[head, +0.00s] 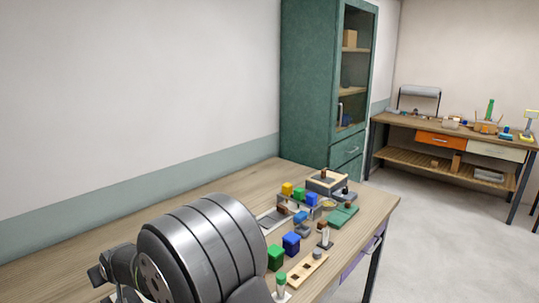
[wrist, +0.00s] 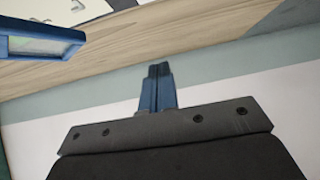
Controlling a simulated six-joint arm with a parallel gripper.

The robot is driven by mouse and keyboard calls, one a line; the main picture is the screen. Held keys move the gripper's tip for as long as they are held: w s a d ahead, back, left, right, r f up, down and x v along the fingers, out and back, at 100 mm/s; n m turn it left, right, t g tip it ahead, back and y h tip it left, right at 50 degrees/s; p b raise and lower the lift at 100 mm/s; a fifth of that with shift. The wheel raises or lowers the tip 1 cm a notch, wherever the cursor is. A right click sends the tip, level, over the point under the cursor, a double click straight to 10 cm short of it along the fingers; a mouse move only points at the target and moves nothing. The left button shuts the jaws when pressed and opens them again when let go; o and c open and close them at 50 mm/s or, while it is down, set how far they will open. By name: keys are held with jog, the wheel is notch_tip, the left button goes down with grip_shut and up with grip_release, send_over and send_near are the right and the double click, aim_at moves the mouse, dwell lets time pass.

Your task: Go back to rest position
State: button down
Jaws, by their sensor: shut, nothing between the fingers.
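My gripper (wrist: 159,70) shows in the wrist view. Its two blue fingers with dark tips are together with nothing between them. It is in the air, with the wooden table (wrist: 95,68) and the pale wall behind it. In the head view my large grey arm link fills the lower middle and the gripper itself cannot be made out. No glass rod can be clearly told in either view.
Green and blue blocks (head: 291,243), a wooden strip with holes (head: 306,271), a green mat (head: 341,216) and a grey box (head: 326,184) stand on the table's right part. A green cabinet (head: 308,90) stands behind. The table's back left is bare.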

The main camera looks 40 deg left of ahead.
notch_tip(320, 180, up, 4)
jog(key=d, duration=0.3)
jog(key=x, duration=0.3)
jog(key=d+f+x, duration=0.1)
jog(key=x, duration=0.6)
jog(key=shift+w+d+f, duration=0.15)
jog(key=shift+d+f, duration=0.1)
jog(key=shift+f, duration=0.05)
jog(key=shift+s+d+r+y, duration=0.1)
jog(key=shift+d+y, duration=0.05)
jog(key=shift+d, duration=0.3)
jog(key=shift+s+d+r+y, duration=0.15)
jog(key=shift+d, duration=0.25)
jog(key=shift+w+d+r, duration=0.1)
jog(key=shift+w+d, duration=0.15)
jog(key=shift+d, duration=0.4)
jog(key=shift+w+d, duration=0.2)
jog(key=shift+d, duration=0.4)
jog(key=v, duration=0.8)
jog(key=shift+d, duration=0.3)
jog(key=shift+s, duration=0.1)
